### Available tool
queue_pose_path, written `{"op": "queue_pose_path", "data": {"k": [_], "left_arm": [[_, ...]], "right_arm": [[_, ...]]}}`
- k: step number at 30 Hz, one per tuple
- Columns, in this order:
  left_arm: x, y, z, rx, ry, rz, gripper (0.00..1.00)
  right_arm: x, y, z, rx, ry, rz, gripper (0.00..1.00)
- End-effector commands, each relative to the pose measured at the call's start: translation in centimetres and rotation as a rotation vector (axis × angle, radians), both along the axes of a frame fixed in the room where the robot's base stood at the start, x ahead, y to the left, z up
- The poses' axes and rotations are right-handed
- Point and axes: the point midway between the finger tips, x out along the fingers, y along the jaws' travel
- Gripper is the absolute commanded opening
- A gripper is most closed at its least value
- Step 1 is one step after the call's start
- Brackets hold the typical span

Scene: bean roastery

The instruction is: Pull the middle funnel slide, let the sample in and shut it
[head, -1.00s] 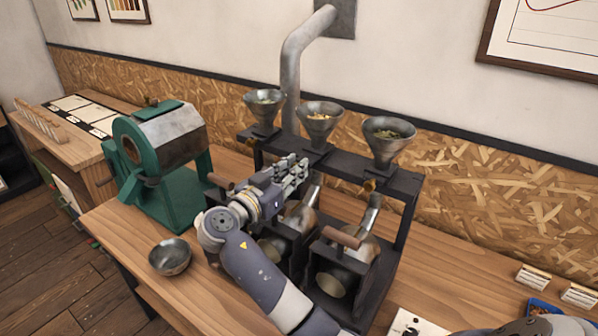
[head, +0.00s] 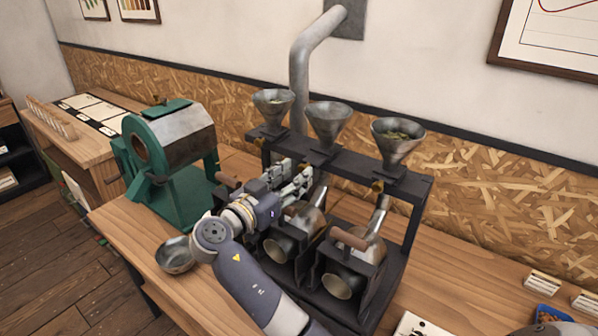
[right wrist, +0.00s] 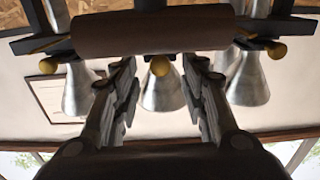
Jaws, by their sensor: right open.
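The middle funnel (head: 328,122) is grey metal on a dark rack, and its bowl looks empty. My right gripper (head: 300,178) is just below it, open. That view is upside down. In the head view the gripper hides this knob, and I cannot tell how far in the slide sits. My left gripper is out of view.
A wooden handle (right wrist: 150,34) crosses the right wrist view close to the fingers. Roaster drums with wooden handles (head: 348,238) stand below the rack. A green roaster (head: 165,150) and a metal bowl (head: 176,256) are at left. The bench at right is mostly clear.

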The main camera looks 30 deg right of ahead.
Motion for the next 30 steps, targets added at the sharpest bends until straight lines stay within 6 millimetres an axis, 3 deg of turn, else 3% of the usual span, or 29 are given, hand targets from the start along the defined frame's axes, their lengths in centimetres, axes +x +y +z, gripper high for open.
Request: {"op": "queue_pose_path", "data": {"k": [3,9,30], "left_arm": [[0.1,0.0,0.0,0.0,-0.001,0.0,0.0],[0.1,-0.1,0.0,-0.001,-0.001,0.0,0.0],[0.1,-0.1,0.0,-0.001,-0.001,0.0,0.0]], "right_arm": [[-0.8,2.0,0.0,0.001,0.0,0.003,0.4],[-1.6,4.0,0.0,-0.001,0.002,0.002,0.4],[-1.7,4.2,0.0,-0.001,0.001,0.0,0.4]]}}
